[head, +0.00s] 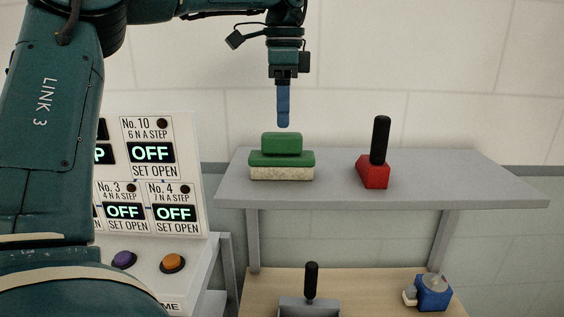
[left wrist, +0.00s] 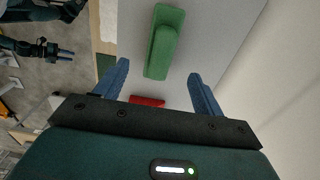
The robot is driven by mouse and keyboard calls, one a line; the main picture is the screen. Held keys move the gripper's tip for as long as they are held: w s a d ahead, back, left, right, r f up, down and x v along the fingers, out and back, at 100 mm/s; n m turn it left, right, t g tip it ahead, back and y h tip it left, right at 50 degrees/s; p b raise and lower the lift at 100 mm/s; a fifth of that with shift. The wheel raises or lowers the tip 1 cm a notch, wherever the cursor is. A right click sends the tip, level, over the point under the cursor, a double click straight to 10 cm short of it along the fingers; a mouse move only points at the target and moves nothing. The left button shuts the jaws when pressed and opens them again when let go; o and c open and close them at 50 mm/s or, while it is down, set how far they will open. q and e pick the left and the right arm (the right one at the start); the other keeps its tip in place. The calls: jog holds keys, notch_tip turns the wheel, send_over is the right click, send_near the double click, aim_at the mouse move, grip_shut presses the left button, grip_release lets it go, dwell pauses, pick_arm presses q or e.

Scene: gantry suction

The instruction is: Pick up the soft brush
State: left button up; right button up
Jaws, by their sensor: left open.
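The soft brush (head: 281,160), a green block handle on a green plate with pale cream bristles below, lies bristles down on the grey shelf (head: 335,190). My left gripper (head: 283,124) points straight down just above its handle, open and apart from it. In the left wrist view the green brush (left wrist: 163,42) shows beyond and between the two blue fingers of my left gripper (left wrist: 158,70). My right gripper (left wrist: 70,54) shows small at the left of the left wrist view, its two blue fingers apart and empty.
A red tool with a black upright handle (head: 375,160) stands right of the brush on the shelf. Below are a grey tool with a black handle (head: 311,285) and a blue device (head: 433,292) on a wooden surface. A white panel with OFF displays (head: 165,205) stands at left.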

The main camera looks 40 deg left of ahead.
aim_at(282, 133)
pick_arm(q)
notch_tip(282, 133, down, 4)
jog(key=shift+r, duration=0.2)
jog(key=f, duration=0.2)
jog(key=f+p, duration=0.1)
jog(key=f, duration=0.1)
jog(key=shift+s+a+f, duration=0.1)
jog(key=shift+a+f, duration=0.05)
jog(key=shift+a, duration=0.05)
jog(key=shift+f, duration=0.2)
pick_arm(e)
jog(key=shift+d+r, duration=0.1)
jog(key=shift+r, duration=0.1)
pick_arm(q)
jog(key=shift+c, duration=0.6)
jog(key=c, duration=0.9)
pick_arm(e)
jog(key=shift+r, duration=0.1)
pick_arm(q)
jog(key=shift+c, duration=0.2)
